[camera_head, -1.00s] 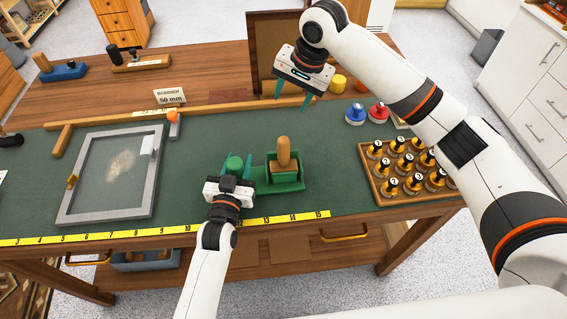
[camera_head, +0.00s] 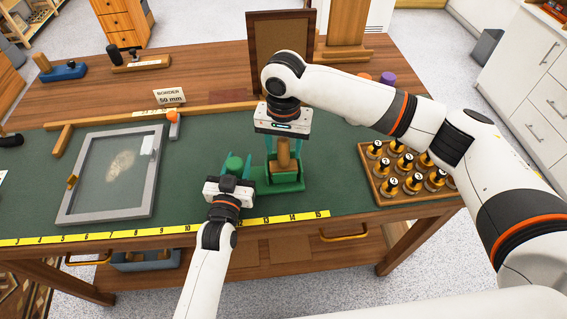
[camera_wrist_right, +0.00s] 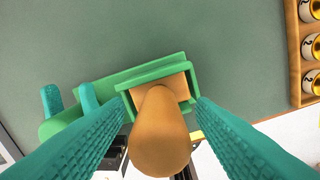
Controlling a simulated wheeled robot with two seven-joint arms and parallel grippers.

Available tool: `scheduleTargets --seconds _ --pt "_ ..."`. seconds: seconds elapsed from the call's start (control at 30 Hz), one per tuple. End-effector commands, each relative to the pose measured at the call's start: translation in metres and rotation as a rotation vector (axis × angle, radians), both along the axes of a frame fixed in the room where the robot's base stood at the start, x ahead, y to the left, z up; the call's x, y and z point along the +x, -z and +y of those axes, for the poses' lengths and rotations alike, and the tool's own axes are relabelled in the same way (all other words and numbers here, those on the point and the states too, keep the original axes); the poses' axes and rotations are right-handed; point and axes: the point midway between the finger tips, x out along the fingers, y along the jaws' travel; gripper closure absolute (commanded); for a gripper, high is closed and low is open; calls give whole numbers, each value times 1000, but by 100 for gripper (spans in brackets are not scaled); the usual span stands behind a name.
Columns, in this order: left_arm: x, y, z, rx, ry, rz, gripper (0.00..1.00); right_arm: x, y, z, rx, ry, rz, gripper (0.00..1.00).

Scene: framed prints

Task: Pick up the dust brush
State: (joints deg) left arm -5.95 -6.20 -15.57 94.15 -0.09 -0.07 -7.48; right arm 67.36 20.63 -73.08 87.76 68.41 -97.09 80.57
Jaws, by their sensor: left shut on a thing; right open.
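The dust brush (camera_head: 283,153) stands upright, its tan wooden handle up, in a green holder (camera_head: 291,187) on the green mat; its lower end is hidden inside. In the right wrist view the brush handle (camera_wrist_right: 158,135) points toward the camera from the holder's square pocket (camera_wrist_right: 125,83). My left gripper (camera_head: 232,178) is shut on the green cylindrical part at the holder's left end. My right gripper (camera_head: 285,150) is open above the holder, pointing down, with a finger on each side of the handle. In the right wrist view its fingers (camera_wrist_right: 160,100) show gaps beside the handle.
A grey-framed glass pane (camera_head: 112,205) with a dusty patch lies to the left. A wooden tray (camera_head: 387,200) of numbered brass-coloured pieces stands to the right. A brown framed board (camera_head: 262,55) stands behind. A yellow ruler strip (camera_head: 160,232) runs along the front edge.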

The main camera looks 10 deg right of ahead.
Motion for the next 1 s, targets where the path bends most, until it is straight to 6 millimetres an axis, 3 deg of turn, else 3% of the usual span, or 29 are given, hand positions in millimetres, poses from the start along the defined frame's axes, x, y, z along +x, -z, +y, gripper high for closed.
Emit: scheduleTargets --seconds 0.2,0.43,0.73,1.0 --pt "0 -2 0 -3 0 -4 96 0 25 -1 -1 2 1 49" --pt "0 -3 -1 -2 0 -8 96 -1 30 -2 -5 5 5 49" --pt "1 -4 0 -4 -2 -11 96 -1 32 -4 -11 7 10 99" --pt "1 -4 0 -5 -2 -11 96 -2 31 -3 -10 5 9 100"
